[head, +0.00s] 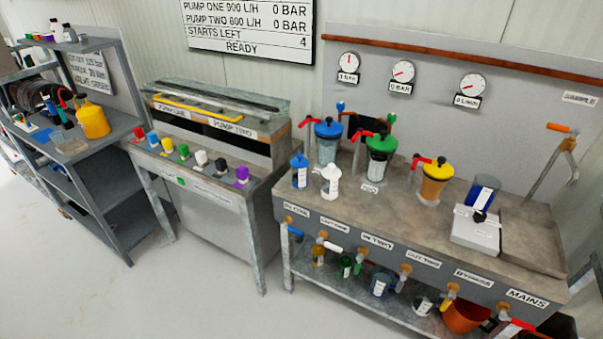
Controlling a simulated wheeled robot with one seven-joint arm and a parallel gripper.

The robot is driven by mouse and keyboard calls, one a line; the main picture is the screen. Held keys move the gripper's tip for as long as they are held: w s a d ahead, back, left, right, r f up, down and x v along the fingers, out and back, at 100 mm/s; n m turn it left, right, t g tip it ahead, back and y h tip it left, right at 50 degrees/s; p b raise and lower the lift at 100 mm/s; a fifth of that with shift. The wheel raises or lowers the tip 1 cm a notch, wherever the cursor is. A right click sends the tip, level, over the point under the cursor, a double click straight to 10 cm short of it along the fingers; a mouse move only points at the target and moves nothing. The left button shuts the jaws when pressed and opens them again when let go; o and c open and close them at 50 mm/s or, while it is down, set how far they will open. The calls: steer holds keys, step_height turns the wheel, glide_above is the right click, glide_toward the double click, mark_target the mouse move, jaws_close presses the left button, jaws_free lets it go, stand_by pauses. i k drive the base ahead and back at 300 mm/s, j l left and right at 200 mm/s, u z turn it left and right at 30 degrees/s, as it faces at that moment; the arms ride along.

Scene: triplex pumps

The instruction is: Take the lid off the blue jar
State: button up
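Several blue-marked vessels show in the head view, and I cannot tell which is the blue jar. A clear jar (327,150) with a blue lid (328,128) stands upright at the back left of the brown-grey bench top. A small blue bottle (299,173) with a white label stands in front of it, to the left. A dark blue cylinder (482,192) stands at the right, behind a white box. The blue lid sits on the clear jar. My gripper is not in view.
A white bottle (330,180), a green-lidded jar (379,155) and a yellow-lidded jar (434,180) stand close by on the bench (400,215). Red lever handles stick out beside the jars. Valves line the bench front. The grey floor (200,295) in front is clear.

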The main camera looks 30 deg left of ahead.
mark_target(300, 162)
steer(key=u, duration=1.25)
